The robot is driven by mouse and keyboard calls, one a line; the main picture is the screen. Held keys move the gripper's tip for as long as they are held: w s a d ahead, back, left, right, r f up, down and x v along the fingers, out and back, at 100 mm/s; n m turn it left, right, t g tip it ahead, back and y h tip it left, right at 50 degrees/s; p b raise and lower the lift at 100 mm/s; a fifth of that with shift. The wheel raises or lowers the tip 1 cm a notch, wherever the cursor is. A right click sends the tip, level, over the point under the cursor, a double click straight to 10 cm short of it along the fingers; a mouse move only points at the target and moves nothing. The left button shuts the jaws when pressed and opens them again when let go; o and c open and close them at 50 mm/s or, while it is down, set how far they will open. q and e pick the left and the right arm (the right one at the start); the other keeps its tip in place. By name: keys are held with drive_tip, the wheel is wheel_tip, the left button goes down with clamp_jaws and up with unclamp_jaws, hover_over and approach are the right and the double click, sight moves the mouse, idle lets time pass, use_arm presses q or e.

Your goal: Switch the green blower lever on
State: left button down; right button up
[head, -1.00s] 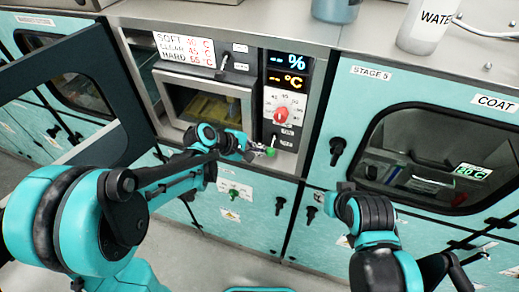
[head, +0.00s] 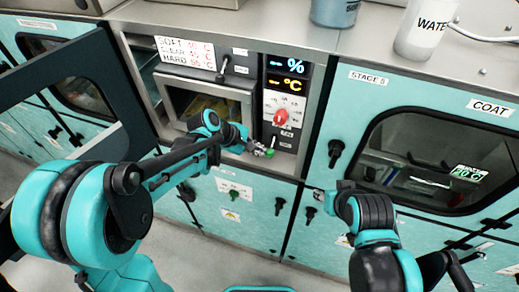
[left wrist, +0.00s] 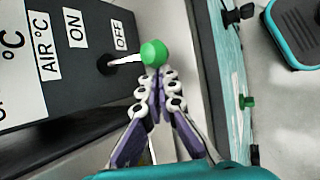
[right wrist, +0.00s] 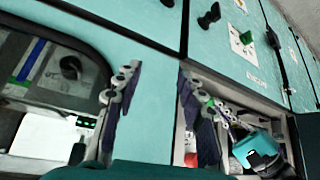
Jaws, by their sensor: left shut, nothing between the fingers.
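The green blower lever's knob (head: 270,153) is on the dark control panel below the red dial. In the left wrist view the green knob (left wrist: 153,52) sits on a thin metal stem pointing to the OFF side, away from the ON label (left wrist: 75,30). My left gripper (head: 262,150) is shut and empty beside the knob. In the left wrist view its fingertips (left wrist: 160,76) are just below the knob, touching or nearly so. My right gripper (right wrist: 155,80) is open and empty in the right wrist view, in front of the teal cabinet.
The red dial (head: 281,117) and lit displays are above the lever. An open dark-framed door (head: 75,95) stands at the left near my left arm. A water bottle (head: 424,30) stands on the counter. The Stage 5 cabinet (head: 350,90) is at the right.

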use_arm(q)
drive_tip(key=shift+s+r+n+g+y+p, duration=0.1)
drive_tip(key=shift+r+n+g+y+p, duration=0.2)
drive_tip(key=shift+r+g+y+p, duration=0.45)
drive_tip(key=shift+r+g+h, duration=0.25)
drive_tip(key=shift+r+g, duration=0.1)
drive_tip(key=shift+r, duration=0.85)
drive_tip(key=shift+w+d+r, duration=0.1)
drive_tip(key=shift+w+r, duration=0.15)
drive_tip(key=shift+r, duration=0.05)
drive_tip(key=shift+r+p, duration=0.75)
drive_tip(key=v, duration=1.2)
drive_tip(key=shift+a, duration=0.2)
